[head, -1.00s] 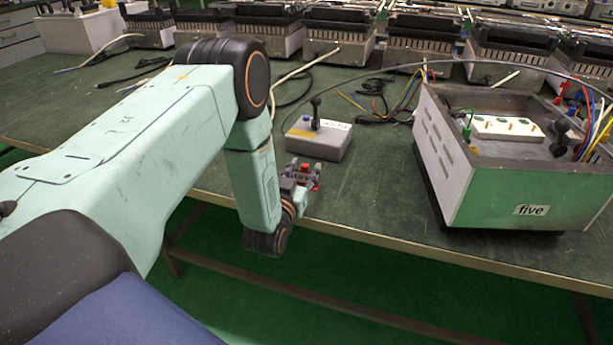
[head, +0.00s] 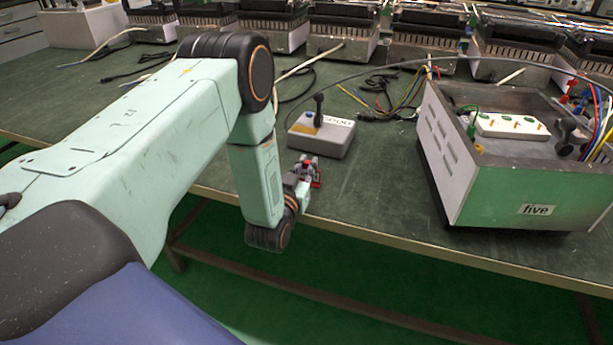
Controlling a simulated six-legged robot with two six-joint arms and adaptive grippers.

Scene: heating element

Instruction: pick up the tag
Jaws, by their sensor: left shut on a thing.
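My left gripper (head: 308,175) is low over the front edge of the green table, in front of the grey lever box. It is shut on a small red piece (head: 316,180), which I take to be the tag. The fingers and wrist cover most of it, so its shape and any writing are hidden. Whether it touches the table top I cannot tell. My right gripper is not in view.
The grey lever box (head: 322,145), with a black lever and labels, stands just behind the gripper. Cables and several heater units line the back. The table (head: 375,200) is clear between the boxes.

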